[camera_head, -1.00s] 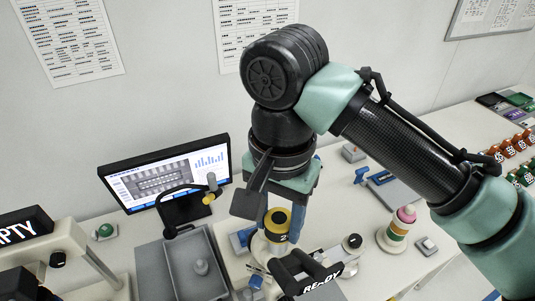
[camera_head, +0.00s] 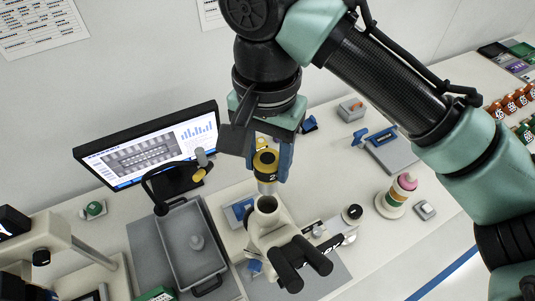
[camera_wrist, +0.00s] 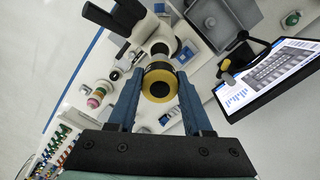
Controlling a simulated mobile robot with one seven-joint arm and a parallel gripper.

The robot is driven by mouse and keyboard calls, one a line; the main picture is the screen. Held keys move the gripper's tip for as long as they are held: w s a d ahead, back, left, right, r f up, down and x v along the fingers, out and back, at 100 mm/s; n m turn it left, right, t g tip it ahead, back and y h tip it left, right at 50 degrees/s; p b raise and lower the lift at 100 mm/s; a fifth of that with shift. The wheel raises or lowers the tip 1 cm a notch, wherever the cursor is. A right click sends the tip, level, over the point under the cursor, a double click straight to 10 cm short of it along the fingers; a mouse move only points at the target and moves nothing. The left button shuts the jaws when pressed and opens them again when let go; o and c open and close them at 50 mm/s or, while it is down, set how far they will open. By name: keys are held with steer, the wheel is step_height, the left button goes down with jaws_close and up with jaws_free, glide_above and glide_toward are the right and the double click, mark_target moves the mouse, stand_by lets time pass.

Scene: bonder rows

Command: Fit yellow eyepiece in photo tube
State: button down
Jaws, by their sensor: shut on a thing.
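The yellow eyepiece (camera_head: 265,160), a yellow and black cylinder with a silvery lower end, is held upright between the blue fingers of my gripper (camera_head: 270,165). It also shows in the wrist view (camera_wrist: 159,84), gripped between both fingers. The photo tube (camera_head: 266,205) is the open upright tube on top of the white microscope (camera_head: 272,232). The eyepiece's lower end is just above the tube mouth in the head view, and the tube's dark opening shows. I cannot tell the exact gap or alignment.
A grey tray (camera_head: 178,236) with a small knob-like part stands left of the microscope. A monitor (camera_head: 150,148) and a bent black lamp arm (camera_head: 155,182) stand behind it. A stack of coloured rings (camera_head: 398,198) is at the right. Black binocular tubes (camera_head: 300,262) stick out at the front.

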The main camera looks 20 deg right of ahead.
mark_target(267, 192)
steer(key=shift+w+f+b, duration=0.15)
steer(key=shift+f+b, duration=0.3)
steer(key=shift+s+f+b, duration=0.25)
steer(key=shift+f+b, duration=0.45)
steer(key=shift+f, duration=0.35)
steer(key=shift+w+f+b, duration=0.15)
steer(key=shift+f+b, duration=0.25)
steer(key=shift+f, duration=0.45)
steer(key=shift+r+p, duration=0.1)
steer(key=shift+p, duration=0.2)
steer(key=shift+f, duration=0.2)
steer(key=shift+f+b, duration=0.55)
steer(key=shift+f, duration=0.95)
steer(key=shift+f, duration=0.25)
steer(key=shift+f+b, duration=0.5)
steer(key=shift+f, duration=0.25)
